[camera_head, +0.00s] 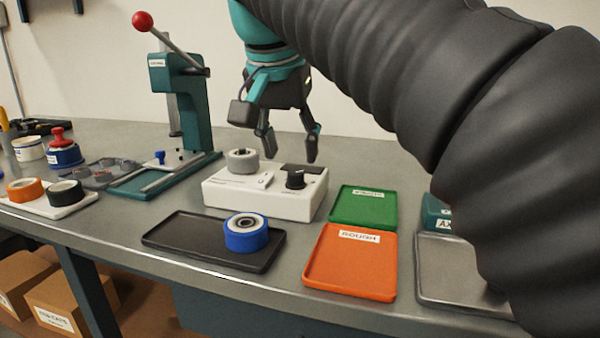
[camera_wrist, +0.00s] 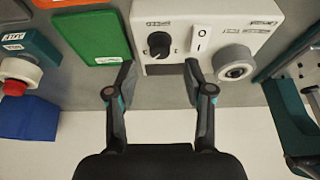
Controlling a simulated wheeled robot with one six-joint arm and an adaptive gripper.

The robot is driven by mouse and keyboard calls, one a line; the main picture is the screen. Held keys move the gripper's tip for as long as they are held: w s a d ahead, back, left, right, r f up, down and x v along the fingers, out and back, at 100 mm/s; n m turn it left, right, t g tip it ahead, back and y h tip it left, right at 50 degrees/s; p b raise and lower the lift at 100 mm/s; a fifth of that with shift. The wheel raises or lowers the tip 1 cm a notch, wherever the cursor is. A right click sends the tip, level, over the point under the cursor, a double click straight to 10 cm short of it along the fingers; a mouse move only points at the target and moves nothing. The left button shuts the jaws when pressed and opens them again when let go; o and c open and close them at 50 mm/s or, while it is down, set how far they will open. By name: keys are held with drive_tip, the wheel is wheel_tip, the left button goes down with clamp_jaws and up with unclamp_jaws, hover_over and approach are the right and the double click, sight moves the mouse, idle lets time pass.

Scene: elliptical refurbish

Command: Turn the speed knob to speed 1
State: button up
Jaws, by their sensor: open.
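The white control box (camera_head: 266,196) stands on the bench, with a black speed knob (camera_head: 295,178) on its right part. In the wrist view the round black knob (camera_wrist: 159,45) has a light pointer mark, and small labels beside it are too small to read. A white rocker switch (camera_wrist: 201,38) and a grey wheel (camera_wrist: 235,65) sit beside the knob on the box. My gripper (camera_head: 290,150) is open and empty, above the knob in the head view. In the wrist view its two fingertips (camera_wrist: 158,72) are spread apart, just below the knob in the picture, not closed on it.
A green tray (camera_head: 364,206) and an orange tray (camera_head: 350,262) lie right of the box. A black tray (camera_head: 185,238) with a blue wheel (camera_head: 246,233) lies in front. A teal press (camera_head: 185,105) stands left. A red button (camera_wrist: 14,88) shows in the wrist view.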

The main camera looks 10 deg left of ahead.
sight(295, 172)
drive_tip(key=shift+b+x, duration=0.4)
drive_tip(key=shift+x, duration=1.9)
clamp_jaws()
